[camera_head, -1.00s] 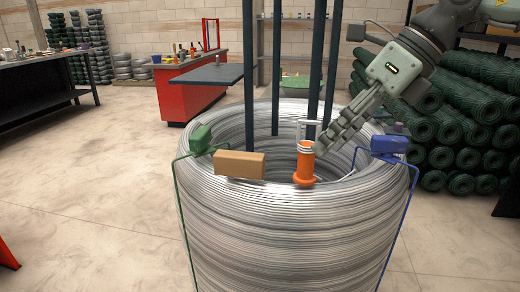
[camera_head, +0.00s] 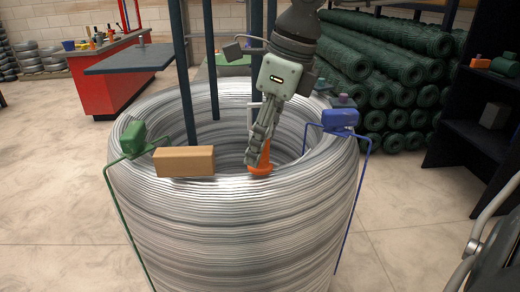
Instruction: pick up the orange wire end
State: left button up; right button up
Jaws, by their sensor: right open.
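The orange wire end (camera_head: 261,170) stands on the near rim of the big silver wire coil (camera_head: 230,225). Only its flared orange base shows well, as my right gripper hides most of its upper part. My right gripper (camera_head: 256,156) points down from above, with its fingers right in front of or around the orange piece. I cannot tell whether they touch it. The jaws are open. My left gripper is not in view.
A tan block (camera_head: 184,161) lies left of the orange piece on the rim. A green clip (camera_head: 132,138) hangs at the left and a blue clip (camera_head: 340,118) at the right. Dark posts (camera_head: 183,75) rise in the coil. Green mesh rolls (camera_head: 390,60) are stacked behind.

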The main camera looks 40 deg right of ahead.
jog(key=shift+a+f, duration=0.1)
jog(key=shift+f, duration=0.2)
jog(key=shift+c, duration=0.6)
jog(key=shift+w, duration=0.1)
grip_shut()
jog(key=shift+r, duration=0.15)
notch_tip(320, 180, up, 10)
jog(key=shift+f, duration=0.1)
